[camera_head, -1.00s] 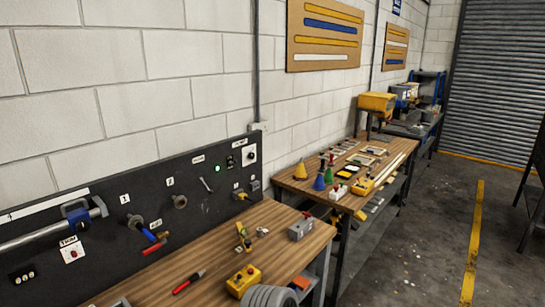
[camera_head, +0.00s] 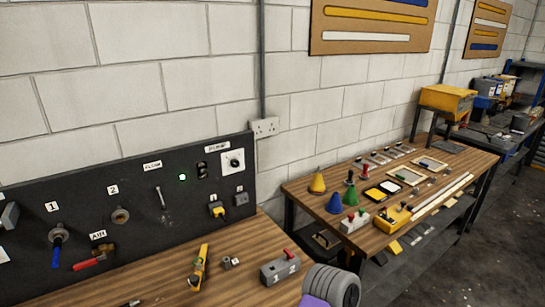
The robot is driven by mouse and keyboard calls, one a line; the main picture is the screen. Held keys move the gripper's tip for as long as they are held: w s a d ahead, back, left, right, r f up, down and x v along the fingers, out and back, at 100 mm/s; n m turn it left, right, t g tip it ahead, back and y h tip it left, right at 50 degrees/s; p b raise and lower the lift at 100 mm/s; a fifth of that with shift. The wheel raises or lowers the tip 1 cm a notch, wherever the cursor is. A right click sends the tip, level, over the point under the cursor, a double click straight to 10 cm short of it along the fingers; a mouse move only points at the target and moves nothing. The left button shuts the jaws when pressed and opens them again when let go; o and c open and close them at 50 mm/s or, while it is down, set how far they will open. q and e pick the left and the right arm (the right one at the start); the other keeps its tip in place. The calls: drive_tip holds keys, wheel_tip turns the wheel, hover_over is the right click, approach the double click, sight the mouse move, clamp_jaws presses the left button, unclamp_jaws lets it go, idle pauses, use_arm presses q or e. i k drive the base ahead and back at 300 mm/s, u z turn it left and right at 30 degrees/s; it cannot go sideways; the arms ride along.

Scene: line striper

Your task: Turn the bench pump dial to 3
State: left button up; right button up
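The dial (camera_head: 234,163) is a round dark knob on a white square plate at the upper right of the black wall panel (camera_head: 140,200). A small label above it is too small to read surely, and so are the marks around the knob and its setting. Nothing covers the dial. Neither of my grippers shows in this view.
A wooden bench (camera_head: 232,258) below the panel holds a yellow tool (camera_head: 200,267) and a grey switch box (camera_head: 281,268). A lit green lamp (camera_head: 182,177) and a yellow plug (camera_head: 217,210) are near the dial. A second table (camera_head: 470,160) with cones stands right.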

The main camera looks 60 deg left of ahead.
sight(235, 162)
drive_tip(key=i, duration=1.55)
drive_tip(key=u, duration=3.75)
